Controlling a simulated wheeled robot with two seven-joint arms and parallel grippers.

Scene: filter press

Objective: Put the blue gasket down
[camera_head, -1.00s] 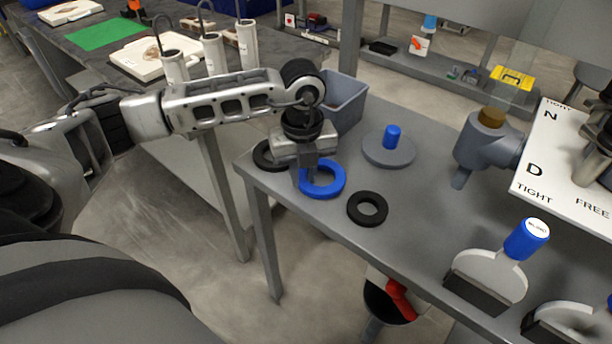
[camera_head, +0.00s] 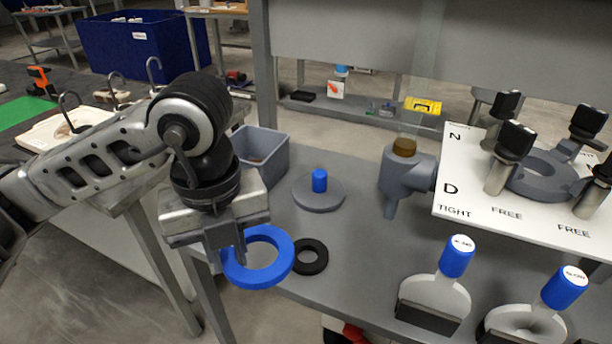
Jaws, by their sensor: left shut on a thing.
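The blue gasket (camera_head: 283,263) is a thick blue ring at the centre-left of the head view. My left gripper (camera_head: 235,255) is shut on the ring's left side, pointing down. The gasket appears held above the grey table (camera_head: 345,262), near its left end, though its exact height is hard to tell. Its right edge overlaps the black ring in the picture. My right gripper is not in view.
A black ring (camera_head: 311,257) lies just right of the gasket. Behind are a grey bin (camera_head: 262,160) and a round plate with a blue knob (camera_head: 319,181). Blue-handled tools (camera_head: 457,257) stand front right, before a white panel (camera_head: 470,190) with black clamps.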

